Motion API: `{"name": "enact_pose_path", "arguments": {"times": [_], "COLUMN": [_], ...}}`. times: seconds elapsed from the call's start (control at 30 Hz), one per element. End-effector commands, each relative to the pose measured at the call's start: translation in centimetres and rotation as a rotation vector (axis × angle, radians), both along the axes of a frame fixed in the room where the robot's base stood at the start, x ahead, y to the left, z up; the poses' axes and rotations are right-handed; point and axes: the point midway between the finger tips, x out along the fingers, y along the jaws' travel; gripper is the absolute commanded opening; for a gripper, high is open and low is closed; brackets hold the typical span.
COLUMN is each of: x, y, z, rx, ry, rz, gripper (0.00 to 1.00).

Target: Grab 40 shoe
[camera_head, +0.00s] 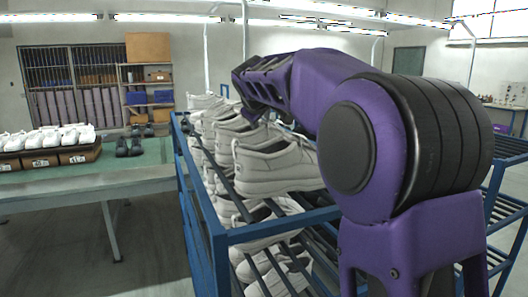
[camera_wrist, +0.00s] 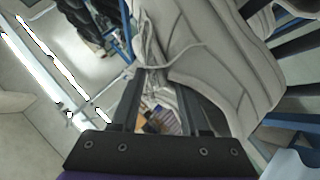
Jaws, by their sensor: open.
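Beige shoes stand in a row on the top shelf of a blue rack (camera_head: 215,240); the nearest large beige shoe (camera_head: 272,168) is beside my purple arm. No size mark is readable on the rack shoes. In the wrist view, a beige shoe (camera_wrist: 222,60) with laces fills the upper right, close to my gripper (camera_wrist: 158,80). The gripper's dark fingers are open, with a gap showing between them. The shoe lies beside and beyond the right finger; I cannot tell whether they touch. My gripper is not distinguishable in the head view.
More beige shoes (camera_head: 283,275) lie on the lower rack shelves. At left, a green-topped table (camera_head: 130,168) holds white shoes (camera_head: 50,137) on brown boxes (camera_head: 80,155) with small number labels, and dark shoes (camera_head: 128,145). Shelving (camera_head: 147,95) stands behind. The floor between table and rack is clear.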

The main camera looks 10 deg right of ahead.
Motion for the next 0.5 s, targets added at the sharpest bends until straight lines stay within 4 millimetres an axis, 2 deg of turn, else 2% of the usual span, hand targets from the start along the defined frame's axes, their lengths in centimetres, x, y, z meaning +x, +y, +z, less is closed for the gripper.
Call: {"name": "enact_pose_path", "arguments": {"times": [0.13,0.37,0.4,0.5], "x": [-0.03,-0.03,-0.03,-0.03], "y": [-0.02,-0.03,-0.03,-0.04], "z": [0.19,0.15,0.15,0.14], "rx": [0.000,0.000,-0.001,0.000], "ry": [-0.002,-0.001,-0.001,-0.001], "rz": [-0.001,-0.001,-0.001,-0.001], "gripper": [0.45,0.04,0.00,0.00]}}
